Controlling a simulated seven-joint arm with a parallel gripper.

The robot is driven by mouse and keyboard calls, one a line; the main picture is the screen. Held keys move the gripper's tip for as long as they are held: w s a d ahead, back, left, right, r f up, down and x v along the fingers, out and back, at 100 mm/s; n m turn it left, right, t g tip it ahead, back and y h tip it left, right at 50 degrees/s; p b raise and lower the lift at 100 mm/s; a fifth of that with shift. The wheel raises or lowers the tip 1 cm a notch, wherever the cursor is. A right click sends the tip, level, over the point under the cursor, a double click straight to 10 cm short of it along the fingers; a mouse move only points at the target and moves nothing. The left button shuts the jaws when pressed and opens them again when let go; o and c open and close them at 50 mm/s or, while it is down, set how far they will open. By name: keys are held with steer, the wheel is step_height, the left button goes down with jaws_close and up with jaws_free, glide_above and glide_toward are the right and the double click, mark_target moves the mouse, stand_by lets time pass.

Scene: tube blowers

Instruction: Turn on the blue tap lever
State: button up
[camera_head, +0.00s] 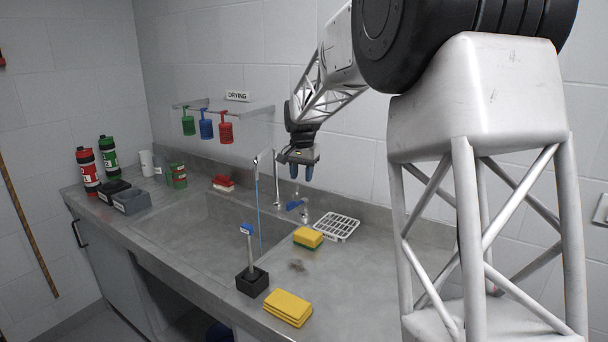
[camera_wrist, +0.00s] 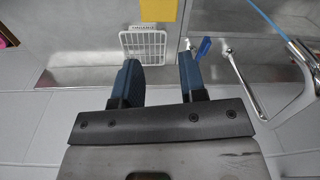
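The blue tap lever (camera_head: 294,205) sits at the base of the tap behind the sink. The metal spout (camera_head: 276,180) rises beside it and arches over the basin. A thin blue line like a water stream (camera_head: 259,215) hangs from the spout's end. My gripper (camera_head: 302,174) points down above the lever, its fingers apart with nothing between them. In the wrist view, the blue lever (camera_wrist: 204,47) shows just past the tip of the right finger of my gripper (camera_wrist: 157,72). I cannot tell whether finger and lever touch.
A white drying rack (camera_head: 337,226) and a yellow-green sponge (camera_head: 308,237) lie right of the lever. The sink basin (camera_head: 190,225) is clear.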

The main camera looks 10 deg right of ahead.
steer(key=shift+s+r, duration=0.35)
steer(key=shift+s, duration=0.55)
steer(key=shift+s+r, duration=0.3)
steer(key=shift+s, duration=0.55)
steer(key=shift+c, duration=1.2)
steer(key=shift+w+f, duration=0.3)
steer(key=shift+f, duration=0.15)
jaws_close()
steer(key=w+d+f+m+t, duration=0.2)
steer(key=w+f+t, duration=0.4)
steer(key=w+f, duration=0.3)
steer(key=shift+d+f+t, duration=0.3)
steer(key=shift+d+f, duration=0.25)
steer(key=shift+f, duration=0.65)
